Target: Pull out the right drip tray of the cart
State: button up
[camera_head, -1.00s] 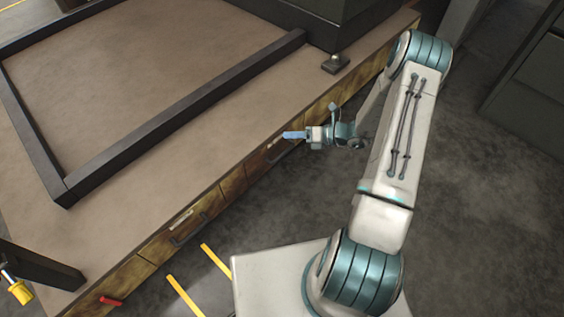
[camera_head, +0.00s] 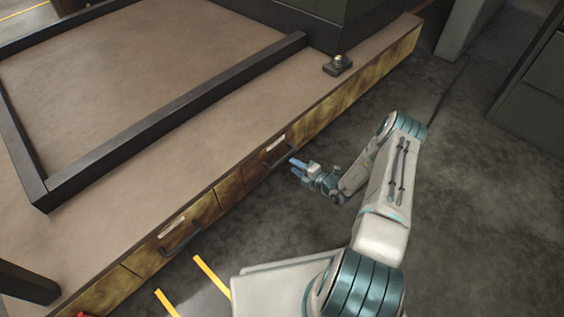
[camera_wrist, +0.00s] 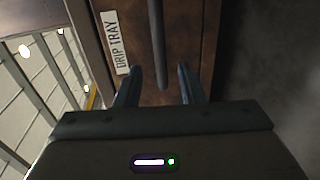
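The cart (camera_head: 215,130) has a brown top and a worn yellow-brown side. In its side sit two labelled trays with dark bar handles. The right drip tray (camera_head: 265,165) has a white label and a dark handle (camera_head: 281,161), and its front looks flush with the cart side. My gripper (camera_head: 297,164) is just off this handle. In the wrist view, my gripper (camera_wrist: 156,82) is open, with its fingers on either side of the dark bar handle (camera_wrist: 158,45). The "DRIP TRAY" label (camera_wrist: 116,43) shows beside it. Whether a finger touches the handle I cannot tell.
The left drip tray (camera_head: 176,238) is shut farther down the same side. A dark frame (camera_head: 180,115) lies on the cart top. Yellow floor stripes (camera_head: 211,278) lie near my base. The grey floor (camera_head: 480,210) right of my arm is clear.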

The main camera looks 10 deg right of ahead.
aim_at(282, 158)
jog(key=b+x, duration=0.2)
jog(key=x, duration=0.5)
jog(key=shift+w+a, duration=0.25)
jog(key=shift+w, duration=0.1)
grip_shut()
jog(key=shift+s, duration=0.1)
